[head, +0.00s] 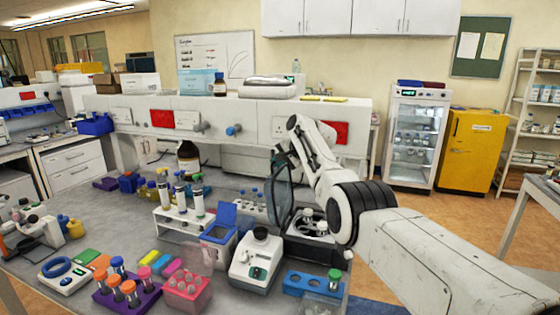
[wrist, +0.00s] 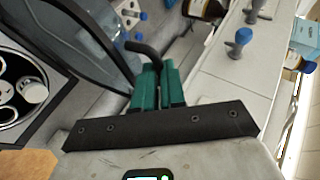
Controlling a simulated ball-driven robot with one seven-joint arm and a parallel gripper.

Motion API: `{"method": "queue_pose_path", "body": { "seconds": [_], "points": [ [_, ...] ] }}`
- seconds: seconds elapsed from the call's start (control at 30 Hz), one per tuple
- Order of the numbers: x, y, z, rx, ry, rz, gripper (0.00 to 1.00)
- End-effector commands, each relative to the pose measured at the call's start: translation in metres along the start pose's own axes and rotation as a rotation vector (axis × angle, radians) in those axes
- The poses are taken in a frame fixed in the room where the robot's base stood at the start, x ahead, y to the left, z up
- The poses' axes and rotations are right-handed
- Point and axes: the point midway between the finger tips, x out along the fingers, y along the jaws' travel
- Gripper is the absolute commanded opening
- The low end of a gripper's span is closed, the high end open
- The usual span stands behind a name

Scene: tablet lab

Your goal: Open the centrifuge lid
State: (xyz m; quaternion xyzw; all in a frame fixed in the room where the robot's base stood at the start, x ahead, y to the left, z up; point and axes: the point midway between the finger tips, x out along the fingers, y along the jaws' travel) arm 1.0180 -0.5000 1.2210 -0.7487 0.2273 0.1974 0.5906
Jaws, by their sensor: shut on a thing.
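The centrifuge (head: 308,252) stands at the bench's right part, its bowl exposed. Its dark see-through lid (head: 280,203) stands raised, nearly upright, at the bowl's left. My gripper (head: 283,153) is at the top of the lid, partly hidden by my arm. In the wrist view, the teal fingers of my gripper (wrist: 154,68) are shut on a black bent lid handle (wrist: 145,48). The lid (wrist: 82,42) also shows there, to the left of the fingers. The rotor (wrist: 22,92) with round openings and a white-capped tube shows at the left edge.
A white device with a black top (head: 256,262) and a blue-lidded box (head: 219,242) stand left of the centrifuge. A blue rack (head: 304,284) lies in front. A white tube rack (head: 190,226) and brown bottle (head: 188,158) stand farther left. My arm covers the right side.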

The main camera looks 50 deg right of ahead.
Motion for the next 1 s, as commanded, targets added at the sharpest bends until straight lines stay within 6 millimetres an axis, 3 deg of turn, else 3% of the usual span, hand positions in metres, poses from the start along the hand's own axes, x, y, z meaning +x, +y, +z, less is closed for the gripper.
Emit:
{"method": "queue_pose_path", "body": {
  "seconds": [0.03, 0.53, 0.57, 0.8, 1.0],
  "points": [
    [-0.0046, -0.0125, -0.0037, -0.011, 0.011, -0.014, 0.0],
    [-0.0036, -0.0129, -0.0032, -0.014, 0.012, -0.007, 0.0],
    [-0.0036, -0.0129, -0.0032, -0.014, 0.012, -0.007, 0.11],
    [-0.0027, -0.0105, -0.0025, -0.012, 0.009, -0.003, 0.34],
    [-0.0013, -0.007, -0.0015, -0.009, 0.006, 0.002, 0.35]
  ]
}}
